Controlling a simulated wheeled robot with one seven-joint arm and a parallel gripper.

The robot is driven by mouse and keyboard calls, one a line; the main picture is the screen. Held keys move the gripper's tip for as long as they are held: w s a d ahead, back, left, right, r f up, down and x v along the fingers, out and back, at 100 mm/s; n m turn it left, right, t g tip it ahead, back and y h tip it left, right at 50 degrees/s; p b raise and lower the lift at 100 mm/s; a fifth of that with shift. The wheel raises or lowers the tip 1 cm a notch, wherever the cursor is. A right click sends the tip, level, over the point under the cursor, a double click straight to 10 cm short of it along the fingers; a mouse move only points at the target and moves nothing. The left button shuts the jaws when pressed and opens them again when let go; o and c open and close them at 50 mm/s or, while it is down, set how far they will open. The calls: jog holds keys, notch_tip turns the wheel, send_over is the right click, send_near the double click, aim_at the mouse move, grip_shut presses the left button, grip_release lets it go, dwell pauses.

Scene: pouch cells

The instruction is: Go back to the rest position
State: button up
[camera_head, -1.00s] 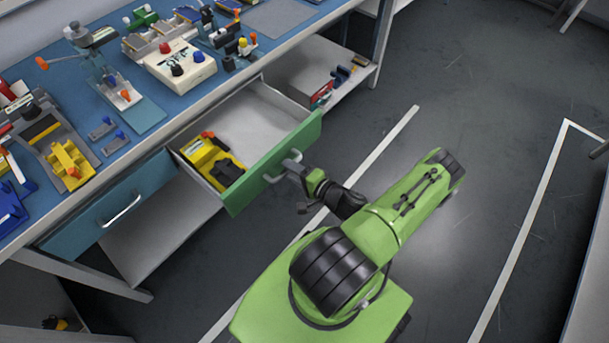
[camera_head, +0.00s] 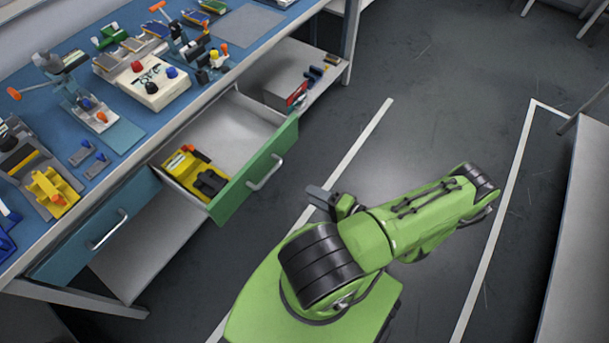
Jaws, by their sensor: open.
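My gripper (camera_head: 322,196) is at the end of my green arm, over the floor to the right of the open drawer. It is apart from the drawer's handle and holds nothing that I can see. Its fingers are partly hidden behind my arm. The arm is folded, with its elbow out to the right.
The green-fronted drawer (camera_head: 243,182) stands pulled out from the blue workbench (camera_head: 122,136), with a yellow-and-black device (camera_head: 195,172) inside. A closed blue drawer (camera_head: 97,236) is to its left. A grey cabinet (camera_head: 577,230) stands at the right. Floor (camera_head: 430,110) is clear between.

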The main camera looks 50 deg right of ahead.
jog(key=w+a+r+n+g+y+p, duration=0.1)
jog(key=w+a+r+n+g+p, duration=0.25)
jog(key=r, duration=0.55)
jog(key=w+a+r+n+g+y+p, duration=0.1)
jog(key=w+a+r+n+g, duration=0.2)
jog(key=r+n+g, duration=0.4)
jog(key=w+a+r+n+g+y+p, duration=0.2)
jog(key=w+a+r+n+g, duration=0.15)
jog(key=r, duration=0.65)
jog(key=s+a+r+n+t+h+p, duration=0.1)
jog(key=s+a+r, duration=0.3)
jog(key=r, duration=0.5)
jog(key=s+a+r+n+t+h+p, duration=0.2)
jog(key=s+a+r+t+h, duration=0.1)
jog(key=a+r, duration=0.3)
notch_tip(320, 180, up, 3)
jog(key=shift+s+a+f+n+h, duration=0.1)
jog(key=shift+s+a+n+h, duration=0.2)
jog(key=shift+s, duration=0.1)
